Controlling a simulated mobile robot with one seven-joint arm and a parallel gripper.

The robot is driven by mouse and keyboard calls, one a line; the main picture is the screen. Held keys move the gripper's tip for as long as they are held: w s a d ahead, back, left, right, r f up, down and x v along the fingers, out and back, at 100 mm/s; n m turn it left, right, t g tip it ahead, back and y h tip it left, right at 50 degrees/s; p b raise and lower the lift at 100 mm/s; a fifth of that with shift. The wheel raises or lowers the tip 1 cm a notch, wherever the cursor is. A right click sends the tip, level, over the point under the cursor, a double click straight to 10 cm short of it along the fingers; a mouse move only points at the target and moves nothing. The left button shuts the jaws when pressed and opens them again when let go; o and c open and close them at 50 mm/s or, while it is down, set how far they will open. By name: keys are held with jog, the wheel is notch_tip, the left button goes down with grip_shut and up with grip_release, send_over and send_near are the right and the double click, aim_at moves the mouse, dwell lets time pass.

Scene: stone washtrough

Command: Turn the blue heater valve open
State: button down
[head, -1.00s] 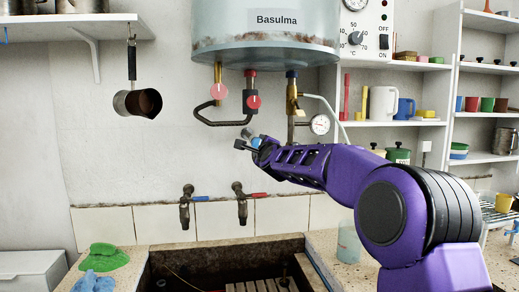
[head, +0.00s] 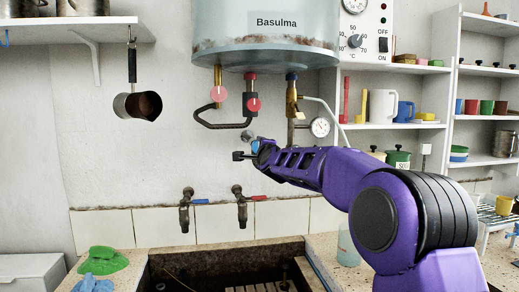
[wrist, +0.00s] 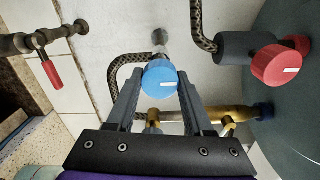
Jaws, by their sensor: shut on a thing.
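The blue heater valve (wrist: 160,78) is a round knob with a short white mark, on the pipework under the heater tank. My gripper (wrist: 160,74) is shut on it, with one dark finger on each side in the wrist view. In the head view the blue valve (head: 255,146) is a small patch of blue at the end of my purple arm, mostly hidden. My gripper (head: 244,146) shows there with one finger standing out to the left. The white mark lies nearly level in the wrist view.
A gauge (head: 320,127) is close to my wrist on the right. Two taps (head: 187,208) (head: 240,207) are on the wall below, over the stone trough (head: 225,258).

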jog(key=shift+c, duration=1.4)
grip_release()
jog(key=b+v, duration=0.1)
jog(key=v, duration=1.6)
jog(key=shift+s+b, duration=0.25)
jog(key=shift+b, duration=0.05)
jog(key=shift+d+r, duration=0.1)
